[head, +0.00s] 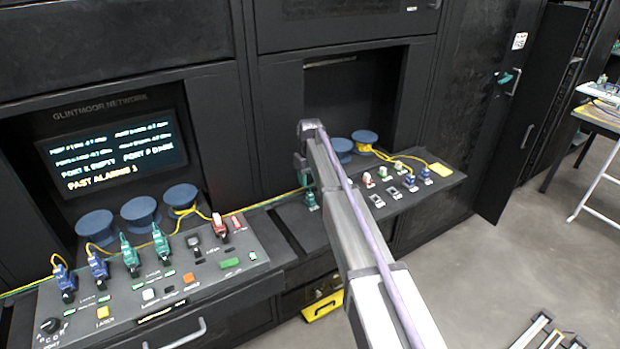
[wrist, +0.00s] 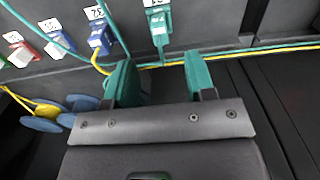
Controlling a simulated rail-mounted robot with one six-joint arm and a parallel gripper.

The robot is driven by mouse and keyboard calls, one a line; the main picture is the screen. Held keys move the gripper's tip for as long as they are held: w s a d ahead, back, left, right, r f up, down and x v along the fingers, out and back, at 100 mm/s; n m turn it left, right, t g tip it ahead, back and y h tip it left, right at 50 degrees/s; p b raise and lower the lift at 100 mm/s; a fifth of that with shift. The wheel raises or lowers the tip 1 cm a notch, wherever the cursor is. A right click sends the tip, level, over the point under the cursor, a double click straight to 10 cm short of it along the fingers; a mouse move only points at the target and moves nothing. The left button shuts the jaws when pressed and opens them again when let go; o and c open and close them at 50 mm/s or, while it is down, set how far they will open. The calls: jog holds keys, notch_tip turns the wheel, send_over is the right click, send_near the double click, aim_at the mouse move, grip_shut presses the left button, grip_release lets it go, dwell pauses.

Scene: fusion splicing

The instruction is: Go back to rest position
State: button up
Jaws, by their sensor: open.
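My gripper (wrist: 160,62) is open and empty in the wrist view, its two teal fingers apart. A teal connector (wrist: 158,20) stands in the panel just beyond the gap between the fingers, its green cable running down past them. It is not held. In the head view my arm reaches from the lower right to the right-hand panel (head: 404,203) and ends in front of the recess. My gripper is mostly hidden there behind the arm. A teal connector (head: 311,200) shows just below the arm's end.
The left panel (head: 215,285) carries several blue, teal and red connectors, with blue spools (head: 138,212) behind. A blue connector (wrist: 100,38) and a yellow-green cable (wrist: 250,50) lie close to my fingers. Open floor (head: 480,275) lies to the right.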

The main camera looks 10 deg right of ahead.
notch_tip(320, 180, up, 3)
jog(key=shift+f+p, duration=0.1)
jog(key=shift+p, duration=0.4)
jog(key=s+m, duration=0.4)
jog(key=s, duration=3.5)
jog(key=shift+s, duration=0.2)
